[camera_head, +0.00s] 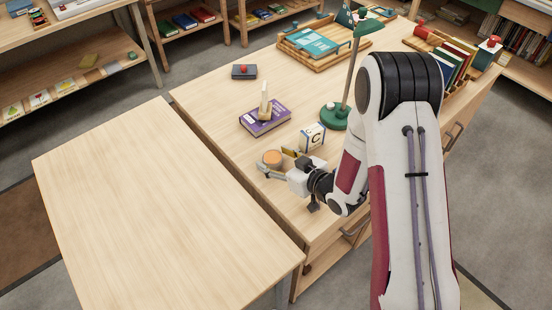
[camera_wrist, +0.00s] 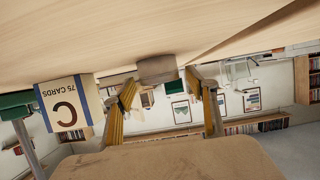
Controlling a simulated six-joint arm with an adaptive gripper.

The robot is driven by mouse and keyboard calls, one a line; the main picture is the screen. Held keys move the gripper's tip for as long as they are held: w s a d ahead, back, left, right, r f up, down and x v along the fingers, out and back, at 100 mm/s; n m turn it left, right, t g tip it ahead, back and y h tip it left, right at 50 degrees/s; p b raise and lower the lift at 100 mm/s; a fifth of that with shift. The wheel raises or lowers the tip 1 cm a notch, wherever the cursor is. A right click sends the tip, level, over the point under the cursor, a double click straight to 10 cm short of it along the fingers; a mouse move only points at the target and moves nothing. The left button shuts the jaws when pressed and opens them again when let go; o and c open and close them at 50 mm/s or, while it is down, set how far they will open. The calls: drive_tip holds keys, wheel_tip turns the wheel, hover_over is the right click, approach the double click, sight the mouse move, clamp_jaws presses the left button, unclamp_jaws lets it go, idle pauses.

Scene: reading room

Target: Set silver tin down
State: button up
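The silver tin (camera_head: 272,159) is small and round, with a tan-orange top and a dull grey side. It stands upright on the wooden desk (camera_head: 215,95), near the desk's left edge. In the wrist view, which is upside down, the tin (camera_wrist: 157,69) sits against the desk surface between the fingertips. My gripper (camera_head: 271,161) reaches in low from the right, its fingers spread on either side of the tin. In the wrist view my gripper (camera_wrist: 160,84) shows gaps between both yellow-padded fingers and the tin.
A card box marked C (camera_head: 312,136) stands close behind my gripper. A purple book (camera_head: 265,118) with a pale object on it lies farther back. A green lamp (camera_head: 335,117) stands beyond the box. The lighter table (camera_head: 150,210) at left is bare.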

drive_tip(key=shift+r, duration=0.15)
drive_tip(key=shift+s+d+r, duration=0.2)
drive_tip(key=shift+s+d, duration=0.1)
drive_tip(key=shift+d, duration=0.1)
drive_tip(key=v, duration=1.1)
idle(0.6)
